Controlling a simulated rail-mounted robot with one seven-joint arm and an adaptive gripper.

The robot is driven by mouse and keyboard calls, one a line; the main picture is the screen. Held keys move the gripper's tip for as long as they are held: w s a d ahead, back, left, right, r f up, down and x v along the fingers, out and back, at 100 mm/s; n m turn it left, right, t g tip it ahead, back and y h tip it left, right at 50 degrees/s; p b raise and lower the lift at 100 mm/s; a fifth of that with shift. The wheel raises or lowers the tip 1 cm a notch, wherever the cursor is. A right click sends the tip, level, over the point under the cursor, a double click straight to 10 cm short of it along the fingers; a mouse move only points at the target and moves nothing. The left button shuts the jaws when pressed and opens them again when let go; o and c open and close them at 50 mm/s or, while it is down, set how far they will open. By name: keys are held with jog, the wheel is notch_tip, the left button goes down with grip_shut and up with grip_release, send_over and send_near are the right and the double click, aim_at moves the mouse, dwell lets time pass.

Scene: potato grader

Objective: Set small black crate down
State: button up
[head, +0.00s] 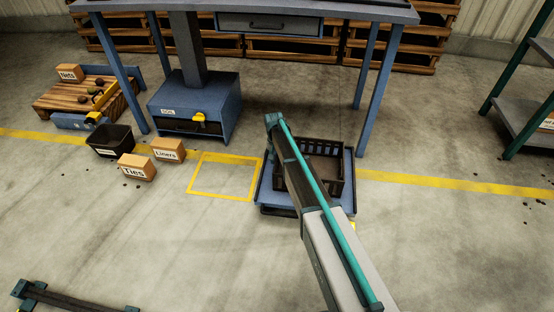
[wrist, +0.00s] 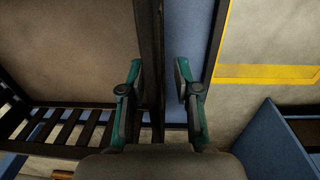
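A black slatted crate (head: 325,180) sits upright on a low blue platform (head: 349,200) in the head view, right of the yellow floor outline. My arm hides its left side. The crate's slatted wall also shows in the wrist view (wrist: 60,125). My gripper (wrist: 158,95) is open in the wrist view, with one finger on each side of the crate's dark rim. I cannot tell whether either finger touches the rim. The fingertips are hidden behind my arm in the head view. I see no load inside the crate.
A yellow outline (head: 222,194) marks bare floor left of the platform. A black bin (head: 110,146) and boxes labelled Ties (head: 137,172) and Liners (head: 167,154) stand farther left. A blue table (head: 365,100) stands behind, and a shelf (head: 524,112) at right. The front floor is mostly clear.

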jog(key=shift+r, duration=0.15)
notch_tip(320, 180, up, 12)
jog(key=p, duration=0.3)
jog(key=shift+a+p, duration=0.3)
jog(key=shift+p, duration=0.05)
dwell(0.3)
